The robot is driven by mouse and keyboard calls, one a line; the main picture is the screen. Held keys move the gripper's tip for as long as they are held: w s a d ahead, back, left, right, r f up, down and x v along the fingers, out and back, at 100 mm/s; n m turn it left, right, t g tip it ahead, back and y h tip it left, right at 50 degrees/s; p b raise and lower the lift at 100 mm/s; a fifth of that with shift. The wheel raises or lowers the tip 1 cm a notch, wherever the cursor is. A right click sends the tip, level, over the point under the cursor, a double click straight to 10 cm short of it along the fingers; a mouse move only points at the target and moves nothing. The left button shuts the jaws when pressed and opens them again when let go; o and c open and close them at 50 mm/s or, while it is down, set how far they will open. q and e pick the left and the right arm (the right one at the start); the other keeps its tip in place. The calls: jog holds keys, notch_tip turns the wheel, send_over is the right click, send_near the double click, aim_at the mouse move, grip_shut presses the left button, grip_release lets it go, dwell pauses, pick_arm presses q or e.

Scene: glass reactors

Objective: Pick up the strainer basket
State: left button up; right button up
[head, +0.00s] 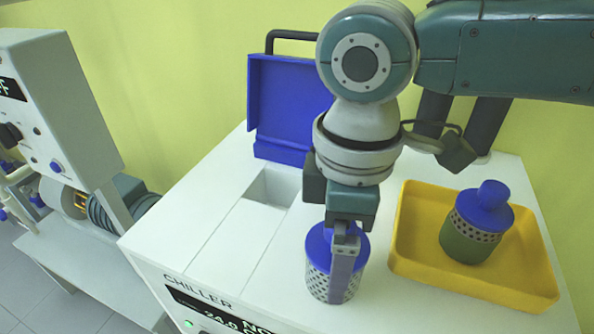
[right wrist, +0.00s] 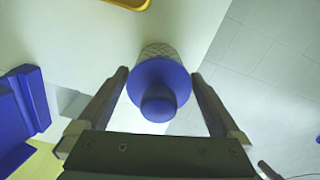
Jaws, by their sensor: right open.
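A strainer basket (head: 318,283) with a perforated metal body and a blue knobbed lid stands upright on the white chiller top. In the right wrist view the basket's blue lid and knob (right wrist: 158,90) lie between the fingers. My right gripper (head: 343,245) is open directly above and around this basket, one finger hiding part of its front. In the right wrist view my right gripper (right wrist: 160,76) has a finger on each side of the lid, with small gaps showing. A second blue-lidded basket (head: 470,240), greenish in its lower body, stands in the yellow tray. My left gripper is not in view.
The yellow tray (head: 415,272) is right of the gripper on the chiller top (head: 215,240). A rectangular opening (head: 275,186) lies behind left, with a raised blue lid (head: 280,105) behind it. Another instrument (head: 60,100) stands at far left.

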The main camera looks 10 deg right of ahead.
jog(key=shift+f, duration=0.1)
jog(key=shift+c, duration=0.2)
jog(key=c, duration=1.4)
